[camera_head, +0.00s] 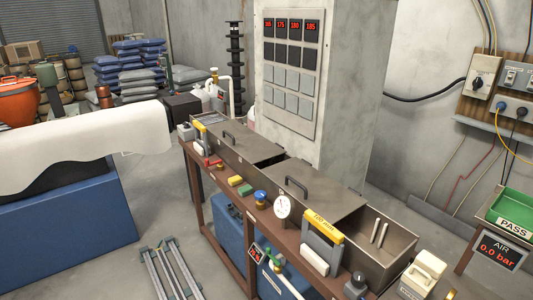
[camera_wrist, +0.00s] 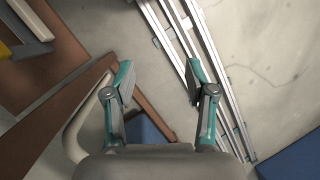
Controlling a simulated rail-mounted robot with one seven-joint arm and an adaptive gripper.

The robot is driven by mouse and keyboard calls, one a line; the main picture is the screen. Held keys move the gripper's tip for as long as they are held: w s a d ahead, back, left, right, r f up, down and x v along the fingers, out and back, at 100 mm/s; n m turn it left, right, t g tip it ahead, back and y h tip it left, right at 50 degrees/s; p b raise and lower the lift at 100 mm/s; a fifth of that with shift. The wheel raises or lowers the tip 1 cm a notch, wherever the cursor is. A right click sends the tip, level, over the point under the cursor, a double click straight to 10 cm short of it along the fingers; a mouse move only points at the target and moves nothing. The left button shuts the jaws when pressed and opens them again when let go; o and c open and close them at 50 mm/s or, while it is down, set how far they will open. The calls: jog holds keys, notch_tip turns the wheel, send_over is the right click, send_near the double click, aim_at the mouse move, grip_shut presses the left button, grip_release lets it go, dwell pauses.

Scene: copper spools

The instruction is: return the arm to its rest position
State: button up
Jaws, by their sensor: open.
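My gripper (camera_wrist: 160,80) shows in the wrist view with its two teal-and-grey fingers spread apart. Nothing is between the fingertips. It points down over the floor, where pale metal rails (camera_wrist: 174,40) run behind the fingers. I cannot make out my gripper with certainty in the head view. No copper spool can be made out in either view.
A brown bench (camera_head: 205,185) carries lidded metal tanks (camera_head: 315,190), a dial gauge (camera_head: 283,206) and small tools. A blue block with a white cover (camera_head: 70,140) stands left. A green PASS tray (camera_head: 513,208) is at the right. Floor between bench and block holds metal rails (camera_head: 168,270).

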jog(key=s+d+f+g, duration=0.1)
jog(key=s+f, duration=0.3)
jog(key=s, duration=0.4)
jog(key=s+d+f+m+g+h, duration=0.1)
jog(key=s+d+f, duration=0.1)
jog(key=s, duration=0.6)
jog(key=shift+f+m+g+p, duration=0.3)
jog(key=shift+f+g+p, duration=0.15)
jog(key=shift+f, duration=0.45)
jog(key=shift+s, duration=0.1)
